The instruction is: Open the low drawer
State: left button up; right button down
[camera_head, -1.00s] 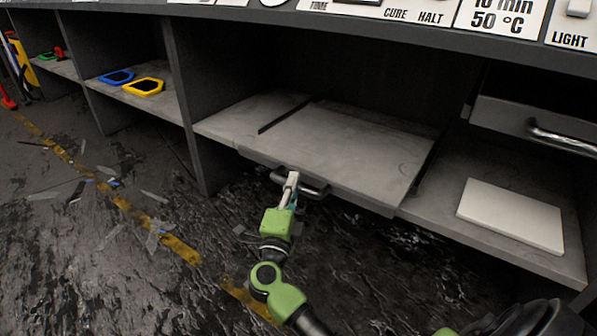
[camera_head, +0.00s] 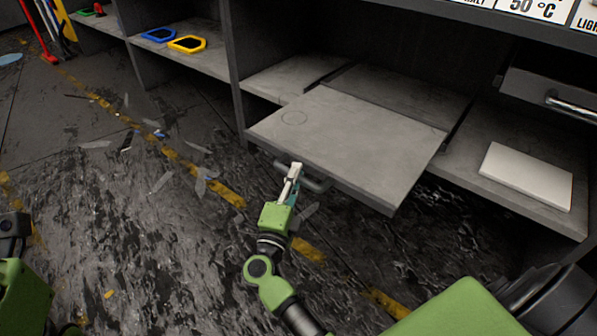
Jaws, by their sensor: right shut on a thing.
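The low drawer (camera_head: 350,145) is a flat grey panel with a dark handle (camera_head: 316,185) on its front edge. It stands pulled well out of the cabinet, over the floor. My right gripper (camera_head: 295,172) is at the left part of the handle and shut on it. My left arm shows only in part at the left edge, and its gripper cannot be made out.
A white flat box (camera_head: 526,176) lies on the shelf to the right. Above it is an upper drawer with a metal handle (camera_head: 573,107). Blue (camera_head: 159,35) and yellow (camera_head: 187,44) frames lie on the left shelf. Scraps litter the floor in front.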

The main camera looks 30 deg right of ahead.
jog(key=c, duration=2)
grip_release()
jog(key=shift+o, duration=0.2)
